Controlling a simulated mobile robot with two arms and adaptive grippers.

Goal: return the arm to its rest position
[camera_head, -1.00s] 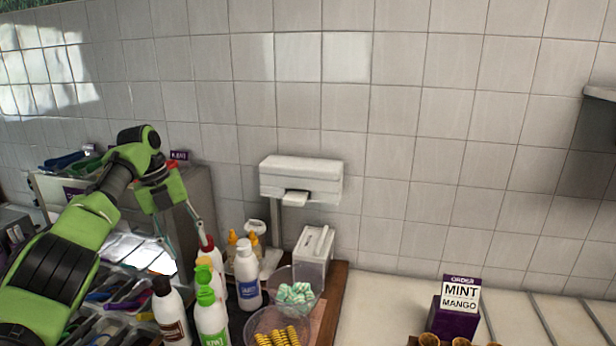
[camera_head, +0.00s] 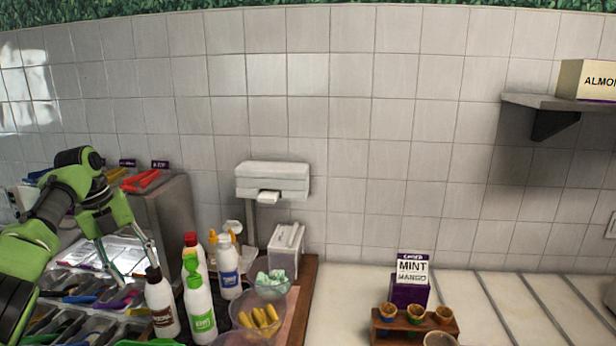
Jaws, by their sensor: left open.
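My left gripper (camera_head: 136,274) is open and empty at the left of the view, its fingers pointing down. It hangs over or in front of the topping trays (camera_head: 84,322), just left of the brown bottle (camera_head: 161,303); whether it touches anything is hard to tell. My green left arm (camera_head: 50,215) comes in from the left edge, bent at the elbow. My right gripper does not show.
Several bottles, among them a green-capped one (camera_head: 200,306) and a blue-labelled one (camera_head: 229,270), stand right of the gripper. Clear bowls (camera_head: 238,322) sit beside them. A cone rack (camera_head: 376,324) and order sign (camera_head: 411,270) stand on the pale counter. A shelf (camera_head: 540,102) is at right.

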